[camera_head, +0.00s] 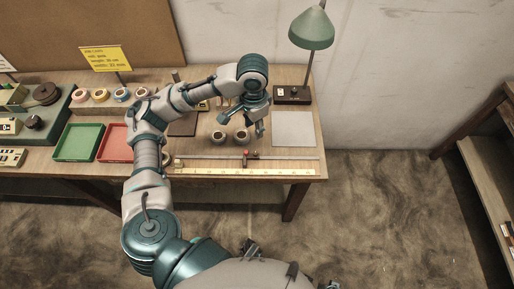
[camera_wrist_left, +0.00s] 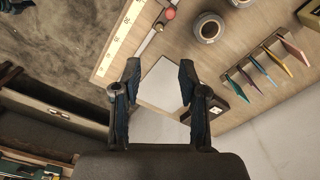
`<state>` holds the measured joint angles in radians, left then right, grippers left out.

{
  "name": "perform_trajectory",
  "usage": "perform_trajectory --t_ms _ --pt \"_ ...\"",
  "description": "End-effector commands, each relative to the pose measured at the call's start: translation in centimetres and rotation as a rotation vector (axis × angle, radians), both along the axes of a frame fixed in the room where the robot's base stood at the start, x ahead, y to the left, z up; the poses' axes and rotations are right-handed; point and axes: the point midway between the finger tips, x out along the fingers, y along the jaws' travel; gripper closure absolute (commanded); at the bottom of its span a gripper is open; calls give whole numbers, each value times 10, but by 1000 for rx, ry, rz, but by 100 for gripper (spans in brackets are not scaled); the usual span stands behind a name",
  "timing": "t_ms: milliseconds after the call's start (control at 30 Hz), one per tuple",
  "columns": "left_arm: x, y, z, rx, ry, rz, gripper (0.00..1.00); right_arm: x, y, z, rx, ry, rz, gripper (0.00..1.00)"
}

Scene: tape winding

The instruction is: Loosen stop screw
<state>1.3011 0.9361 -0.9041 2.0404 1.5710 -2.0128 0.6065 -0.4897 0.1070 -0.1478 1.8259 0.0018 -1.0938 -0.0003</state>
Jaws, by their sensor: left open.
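The stop screw, with a small red knob (camera_head: 246,153), sits on the metal rail along the measuring ruler (camera_head: 225,171) at the table's front edge. In the left wrist view the red knob (camera_wrist_left: 171,14) is at the top, beside the ruler (camera_wrist_left: 118,40). My left gripper (camera_head: 256,130) hangs above the table, behind and slightly right of the knob, apart from it. In the left wrist view my gripper (camera_wrist_left: 160,72) is open and empty, with the pale mat (camera_wrist_left: 160,85) showing between its fingers.
Two tape rolls (camera_head: 218,137) (camera_head: 242,136) stand behind the rail. A green lamp (camera_head: 311,29) stands at the back right. A green tray (camera_head: 78,142) and red tray (camera_head: 114,142) lie left. The pale mat (camera_head: 296,131) is bare.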

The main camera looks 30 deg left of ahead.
Motion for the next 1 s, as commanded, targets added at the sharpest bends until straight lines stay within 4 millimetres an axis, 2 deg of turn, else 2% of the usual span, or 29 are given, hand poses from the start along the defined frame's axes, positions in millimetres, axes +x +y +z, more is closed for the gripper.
perform_trajectory --t_ms 33,267,533,667,800,1000 --pt "0 -1 -15 -1 8 -2 58 3 0 6 1 -5 -1 60" --pt "2 0 -55 -2 8 -3 58 10 0 54 0 -18 -6 60" --pt "1 0 -100 -2 8 -2 58 4 -2 113 2 -34 -10 60" --pt "1 0 -129 -1 9 -4 58 5 -1 136 11 -77 -10 60" --pt "2 0 -139 -1 4 -3 58 30 7 135 34 -183 -2 60" --pt "1 0 -147 0 1 -3 58 44 11 138 51 -253 2 60"
